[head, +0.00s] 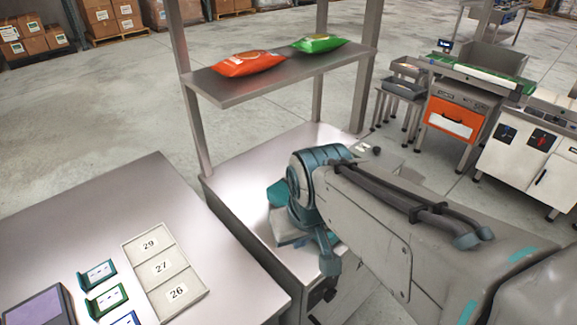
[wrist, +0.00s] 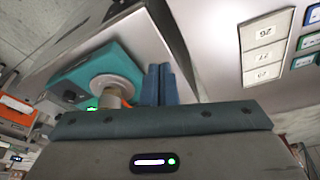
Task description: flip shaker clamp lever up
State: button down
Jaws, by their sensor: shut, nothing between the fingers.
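A teal machine, apparently the shaker (wrist: 75,76), stands on the steel bench in the wrist view. A round pale platform (wrist: 118,82) with a beige cylindrical part sits on it. I cannot make out the clamp lever. My gripper (wrist: 159,68) shows as two blue fingers pressed together, empty, just right of the platform in the picture. I cannot tell whether they touch the machine. In the head view my arm covers most of the shaker, and a teal piece (head: 277,192) beside the arm may be part of it. The fingers are hidden there.
A shelf (head: 230,92) above the bench holds an orange bag (head: 248,63) and a green bag (head: 320,43). The left table (head: 90,215) carries a tray numbered 29, 27, 26 (head: 208,290) and small coloured holders (head: 107,298). Weighing stations stand at the right.

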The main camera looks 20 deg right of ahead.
jog(key=w+d+f+n+g+h, duration=0.55)
jog(key=d+f+n+h, duration=0.5)
jog(key=n, duration=0.55)
jog(key=w+a+f+n+t+h, duration=0.1)
jog(key=w+a+n+t+h, duration=0.2)
jog(key=w+n+t, duration=0.4)
jog(key=w+a+f+n+t+h, duration=0.1)
jog(key=w+a+n+t+h, duration=0.2)
jog(key=n, duration=1)
jog(key=w+a+t, duration=0.2)
jog(key=w+t, duration=0.1)
jog(key=t, duration=0.1)
jog(key=shift+w+a, duration=0.25)
jog(key=shift+w, duration=0.15)
